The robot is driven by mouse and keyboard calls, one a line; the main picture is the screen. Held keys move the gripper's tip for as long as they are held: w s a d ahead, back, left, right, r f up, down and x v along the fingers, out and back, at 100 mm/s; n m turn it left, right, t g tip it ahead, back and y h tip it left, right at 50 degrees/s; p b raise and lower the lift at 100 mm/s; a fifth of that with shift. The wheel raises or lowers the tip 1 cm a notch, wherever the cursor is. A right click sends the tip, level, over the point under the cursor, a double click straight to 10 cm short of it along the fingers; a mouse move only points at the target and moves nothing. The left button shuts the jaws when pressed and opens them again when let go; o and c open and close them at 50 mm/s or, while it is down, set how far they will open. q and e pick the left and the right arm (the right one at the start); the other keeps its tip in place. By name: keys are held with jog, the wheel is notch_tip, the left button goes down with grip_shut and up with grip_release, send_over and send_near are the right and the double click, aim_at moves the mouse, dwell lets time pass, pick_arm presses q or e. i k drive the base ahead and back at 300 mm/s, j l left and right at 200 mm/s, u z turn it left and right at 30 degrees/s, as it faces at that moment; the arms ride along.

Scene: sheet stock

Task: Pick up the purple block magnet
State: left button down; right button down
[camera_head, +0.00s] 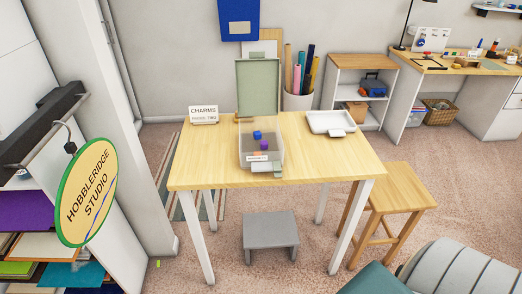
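A small purple block (264,145) lies inside a clear box (276,157) with its pale green lid (258,88) standing open at the back. The box stands on a light wooden table (210,165) in the middle of the view. A blue piece (257,134) lies behind the purple block in the same box. An orange or pink piece near the box's front is partly hidden by a label. Neither of my grippers shows in the head view.
A white tray (318,118) lies on the table right of the box. A "CHARMS" sign (203,113) stands at the table's back left. A wooden stool (397,188) is at the right, and a grey step stool (270,228) is in front below. A round hanging sign (86,192) is at left.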

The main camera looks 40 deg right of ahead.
aim_at(263, 145)
jog(key=l+z, duration=0.1)
jog(key=l, duration=0.6)
jog(key=i+l+z, duration=0.1)
jog(key=l, duration=0.6)
jog(key=i+l, duration=0.1)
jog(key=l, duration=0.55)
jog(key=z, duration=0.05)
